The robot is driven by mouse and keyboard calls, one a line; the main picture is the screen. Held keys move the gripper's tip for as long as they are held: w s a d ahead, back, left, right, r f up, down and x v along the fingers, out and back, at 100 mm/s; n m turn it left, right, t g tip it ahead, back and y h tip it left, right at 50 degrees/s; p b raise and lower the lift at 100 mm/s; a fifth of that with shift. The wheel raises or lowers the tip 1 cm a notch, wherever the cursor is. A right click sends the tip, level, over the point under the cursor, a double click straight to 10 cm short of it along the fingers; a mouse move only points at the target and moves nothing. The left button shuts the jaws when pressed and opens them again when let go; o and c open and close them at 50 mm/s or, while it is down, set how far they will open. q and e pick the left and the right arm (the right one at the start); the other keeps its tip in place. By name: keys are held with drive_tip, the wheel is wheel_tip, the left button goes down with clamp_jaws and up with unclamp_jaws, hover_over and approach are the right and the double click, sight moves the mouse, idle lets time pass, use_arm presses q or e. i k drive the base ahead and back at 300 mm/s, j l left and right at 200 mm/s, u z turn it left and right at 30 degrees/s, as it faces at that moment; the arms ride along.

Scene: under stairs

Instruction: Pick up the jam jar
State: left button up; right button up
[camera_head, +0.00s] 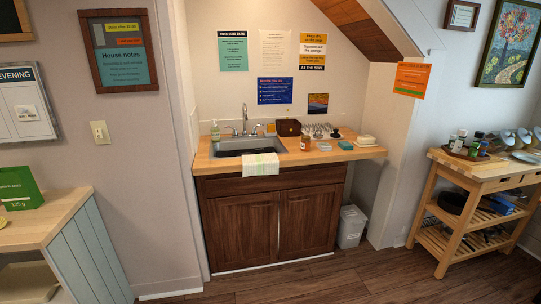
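A small amber-brown jar (305,143), which looks like the jam jar, stands upright on the wooden counter (337,154) just right of the sink. It is small in the picture, and I cannot read any label on it. Neither my left nor my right gripper shows in the head view.
The sink (247,146) has a tall tap and a towel (261,165) over its front edge. Near the jar are a brown box (288,127), a blue item (324,146), a teal item (345,145) and a white dish (366,140). A wooden trolley (481,170) stands right; floor in front is clear.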

sight(305, 141)
drive_tip(key=i, duration=2.65)
